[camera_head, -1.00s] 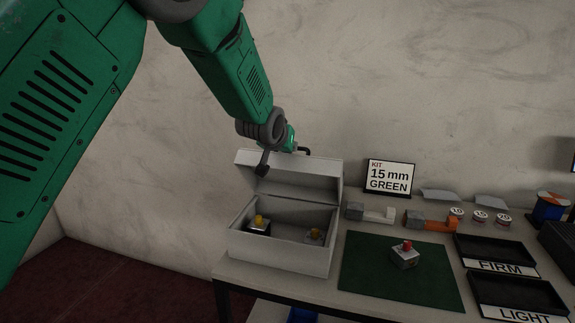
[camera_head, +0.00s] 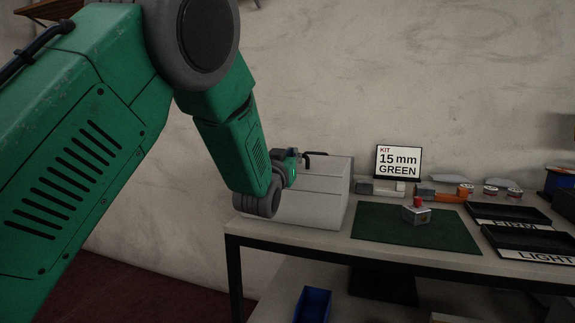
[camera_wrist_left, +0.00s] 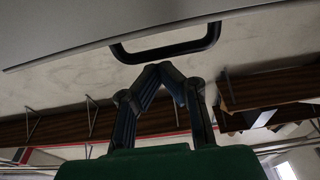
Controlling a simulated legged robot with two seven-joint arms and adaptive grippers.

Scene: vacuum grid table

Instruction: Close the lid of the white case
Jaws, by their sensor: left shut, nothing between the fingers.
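The white case (camera_head: 322,210) stands on the left end of the table. Its lid (camera_head: 328,172) is down over the box and the inside is hidden; I cannot tell whether it sits fully flush. A black handle (camera_head: 315,154) shows at the top of the case, and also in the left wrist view (camera_wrist_left: 168,52) below the pale lid surface. My left gripper (camera_wrist_left: 160,68) is shut and empty, its fingertips close to the handle. In the head view my left wrist is in front of the case's left part and hides it. My right gripper is not in view.
Right of the case lies a green mat (camera_head: 415,230) with a small grey block with a red top (camera_head: 416,212). Black trays (camera_head: 510,213) are further right. A kit sign (camera_head: 398,162) stands behind. A blue bin (camera_head: 313,304) is below the table.

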